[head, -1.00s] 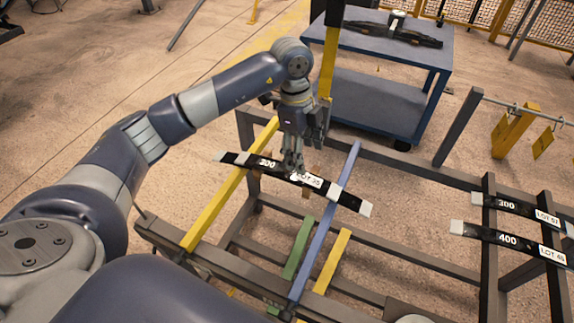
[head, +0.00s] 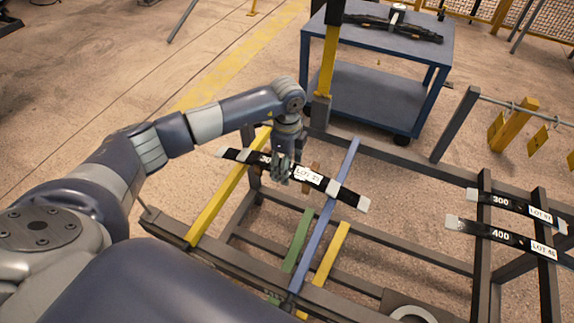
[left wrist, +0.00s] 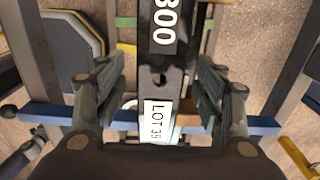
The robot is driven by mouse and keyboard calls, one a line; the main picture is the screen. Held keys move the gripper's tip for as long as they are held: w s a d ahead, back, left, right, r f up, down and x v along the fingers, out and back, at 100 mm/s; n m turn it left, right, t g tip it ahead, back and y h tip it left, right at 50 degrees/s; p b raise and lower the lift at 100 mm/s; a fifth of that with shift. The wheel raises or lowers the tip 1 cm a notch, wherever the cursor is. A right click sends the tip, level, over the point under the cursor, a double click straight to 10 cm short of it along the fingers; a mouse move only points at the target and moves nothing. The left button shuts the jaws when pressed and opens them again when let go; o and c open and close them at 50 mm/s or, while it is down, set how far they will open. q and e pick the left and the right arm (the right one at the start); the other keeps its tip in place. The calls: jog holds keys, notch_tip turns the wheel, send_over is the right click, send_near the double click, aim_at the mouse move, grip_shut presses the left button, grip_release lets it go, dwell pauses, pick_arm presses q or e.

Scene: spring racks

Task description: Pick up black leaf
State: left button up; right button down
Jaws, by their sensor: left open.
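The black leaf (head: 318,180) with light end tips lies across the yellow and blue bars of the near rack. It carries the number 300 and a white lot label. My left gripper (head: 281,174) is right above the leaf near its middle, pointing down. In the left wrist view the leaf (left wrist: 160,75) runs between the two open fingers of my left gripper (left wrist: 160,100), with a gap on each side. The fingers hide part of the leaf's number in the head view. My right gripper is not in view.
A blue cart (head: 385,50) with a longer black assembly on top (head: 400,29) stands behind. A yellow post (head: 327,60) rises near my left arm.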

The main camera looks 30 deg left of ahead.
pick_arm(q)
jog(key=shift+f, duration=0.3)
jog(key=c, duration=1.3)
jog(key=shift+w, duration=0.1)
jog(key=shift+r, duration=0.1)
